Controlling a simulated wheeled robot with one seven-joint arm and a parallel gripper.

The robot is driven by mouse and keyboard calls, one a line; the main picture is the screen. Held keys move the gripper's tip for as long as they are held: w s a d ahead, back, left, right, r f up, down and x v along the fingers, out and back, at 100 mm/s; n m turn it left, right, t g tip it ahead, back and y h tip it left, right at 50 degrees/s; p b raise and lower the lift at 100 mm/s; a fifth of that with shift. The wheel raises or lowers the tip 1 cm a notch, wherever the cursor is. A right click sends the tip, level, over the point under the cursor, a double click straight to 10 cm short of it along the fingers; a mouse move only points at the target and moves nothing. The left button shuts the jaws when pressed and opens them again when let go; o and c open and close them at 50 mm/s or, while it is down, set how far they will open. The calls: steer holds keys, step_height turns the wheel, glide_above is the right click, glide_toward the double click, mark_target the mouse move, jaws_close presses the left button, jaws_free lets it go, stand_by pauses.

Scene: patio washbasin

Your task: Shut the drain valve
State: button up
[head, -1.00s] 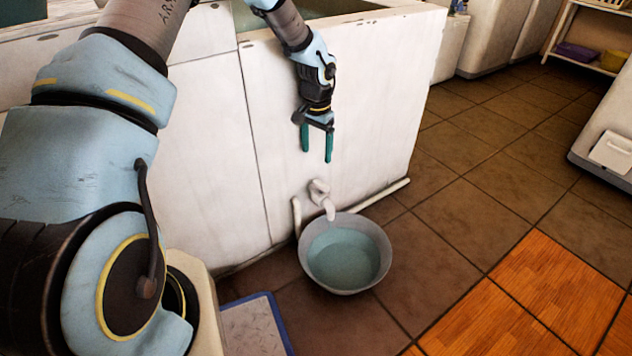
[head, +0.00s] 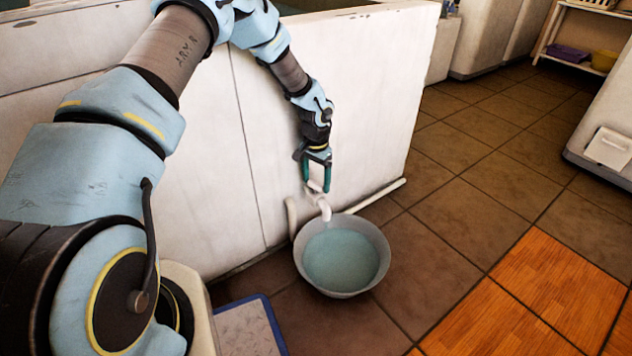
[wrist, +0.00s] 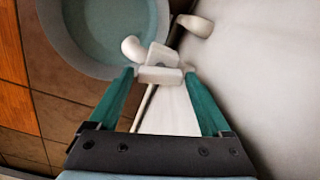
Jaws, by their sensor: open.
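The drain valve is a white fitting low on the white basin wall, with a curved spout (head: 325,210) over a grey bowl. In the wrist view its block-like white handle (wrist: 160,74) lies ahead, between the tips of my two green fingers. My gripper (head: 317,190) is open and points down at the valve. The fingers appear on either side of the handle; I cannot tell whether they touch it. In the head view the fingers partly hide the valve body.
The grey bowl (head: 379,239) holds bluish water under the spout. A white pipe (head: 291,215) stands left of the valve, and another (head: 384,193) runs along the wall's foot. A blue-edged mat (head: 247,330) lies in front.

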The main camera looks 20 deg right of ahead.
steer(key=c, duration=1.1)
steer(key=shift+r+m+p, duration=0.25)
steer(key=shift+m+p, duration=0.25)
steer(key=shift+p, duration=0.3)
steer(key=shift+m+p, duration=0.4)
steer(key=shift+f+m+p, duration=0.25)
steer(key=shift+m+p, duration=0.2)
steer(key=shift+m, duration=0.35)
steer(key=o, duration=1.1)
steer(key=shift+r, duration=0.1)
